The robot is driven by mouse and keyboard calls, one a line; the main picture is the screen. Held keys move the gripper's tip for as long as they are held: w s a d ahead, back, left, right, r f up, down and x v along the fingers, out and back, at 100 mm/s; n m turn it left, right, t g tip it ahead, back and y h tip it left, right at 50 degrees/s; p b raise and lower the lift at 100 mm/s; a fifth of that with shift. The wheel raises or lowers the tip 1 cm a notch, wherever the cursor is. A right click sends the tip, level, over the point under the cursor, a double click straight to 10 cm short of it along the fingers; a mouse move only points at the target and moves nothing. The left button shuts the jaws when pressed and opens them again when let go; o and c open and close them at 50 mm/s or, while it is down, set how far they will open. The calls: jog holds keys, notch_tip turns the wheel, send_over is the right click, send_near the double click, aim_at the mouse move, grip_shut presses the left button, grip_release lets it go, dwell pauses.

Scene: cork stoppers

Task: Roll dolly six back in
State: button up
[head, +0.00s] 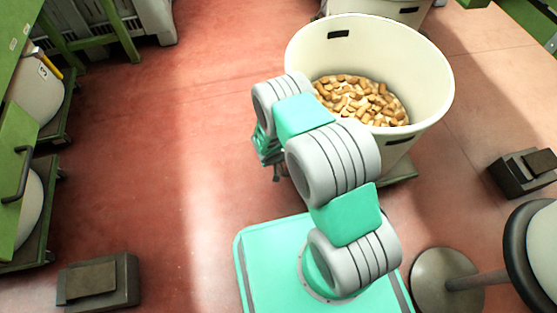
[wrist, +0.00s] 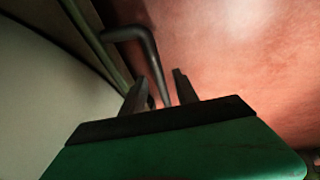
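A large cream bin (head: 432,75) full of corks (head: 360,98) stands on a low dark-green dolly (head: 404,171). No number on this dolly is readable. My gripper (head: 272,165) is low beside the bin's left side, partly hidden by my arm. In the wrist view, its two fingers (wrist: 160,82) stand apart with a dark bent handle bar (wrist: 152,60) between them. There appears to be a gap on either side of the bar. The handle runs from a green edge (wrist: 92,42) beside a pale curved bin wall (wrist: 45,85).
Dark blocks lie at lower left (head: 98,281) and right (head: 525,172). A round-based stand (head: 445,280) is at lower right. The red floor (head: 170,150) between is clear.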

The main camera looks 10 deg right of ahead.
jog(key=shift+r, duration=0.1)
jog(key=shift+c, duration=0.3)
grip_shut()
dwell(0.9)
